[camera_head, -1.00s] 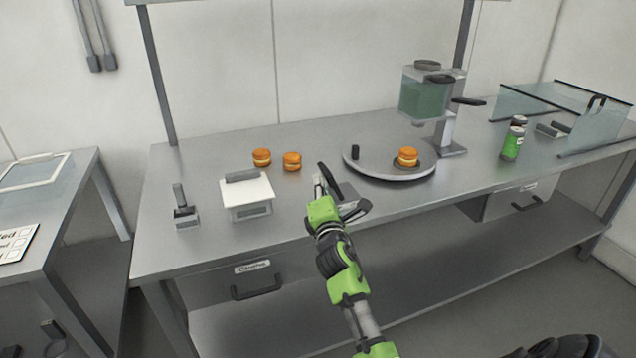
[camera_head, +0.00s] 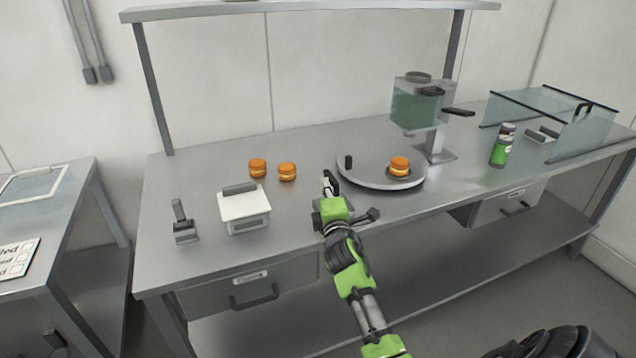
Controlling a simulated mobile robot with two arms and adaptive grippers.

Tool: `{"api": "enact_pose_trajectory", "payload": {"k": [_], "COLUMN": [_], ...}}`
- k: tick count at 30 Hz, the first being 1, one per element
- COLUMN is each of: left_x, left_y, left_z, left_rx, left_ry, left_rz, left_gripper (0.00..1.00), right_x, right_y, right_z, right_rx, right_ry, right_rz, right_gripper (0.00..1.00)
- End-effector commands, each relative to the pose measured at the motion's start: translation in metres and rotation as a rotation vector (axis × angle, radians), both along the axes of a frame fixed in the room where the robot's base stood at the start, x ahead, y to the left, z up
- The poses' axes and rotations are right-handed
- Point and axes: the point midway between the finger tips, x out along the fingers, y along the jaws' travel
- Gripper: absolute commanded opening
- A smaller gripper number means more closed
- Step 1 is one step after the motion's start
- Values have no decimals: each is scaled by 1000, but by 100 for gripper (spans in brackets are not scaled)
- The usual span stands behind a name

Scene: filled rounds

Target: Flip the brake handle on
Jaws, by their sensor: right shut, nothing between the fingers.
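A short dark handle with a round knob (camera_head: 373,214) sticks out to the right just beside my right gripper, near the table's front edge; it looks like the brake handle. Its grey base (camera_head: 319,217) is mostly hidden behind my gripper. My right gripper (camera_head: 328,181) is shut and empty, above that base and to the left of the knob. I cannot tell whether it touches the handle. The round grey turntable (camera_head: 372,180) stands just behind and to the right, with a black peg (camera_head: 348,162) and a filled orange round (camera_head: 399,166) on it. My left gripper is not in view.
A white lidded box (camera_head: 244,210) and a small upright-lever device (camera_head: 183,224) stand to the left. Two orange rounds (camera_head: 257,168) (camera_head: 287,171) lie behind the box. A dispenser (camera_head: 417,105), green can (camera_head: 502,147) and glass case (camera_head: 580,130) stand right.

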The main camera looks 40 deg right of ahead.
Motion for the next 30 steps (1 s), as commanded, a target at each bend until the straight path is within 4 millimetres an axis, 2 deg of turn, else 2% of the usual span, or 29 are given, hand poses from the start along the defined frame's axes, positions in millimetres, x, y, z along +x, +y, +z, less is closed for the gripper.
{"api": "enact_pose_trajectory", "payload": {"k": [1, 10, 16, 30], "left_x": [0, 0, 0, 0], "left_y": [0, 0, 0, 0], "left_z": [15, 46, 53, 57], "left_rx": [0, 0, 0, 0], "left_ry": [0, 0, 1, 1], "left_rz": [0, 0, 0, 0], "left_gripper": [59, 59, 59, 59], "right_x": [-2, -8, -11, -14], "right_y": [-6, -33, -47, -59], "right_z": [9, 11, 8, 4], "right_rx": [42, 295, 421, 416], "right_ry": [-8, -68, -99, -99], "right_rz": [-2, -1, -1, -1], "right_gripper": [0, 0, 0, 0]}}
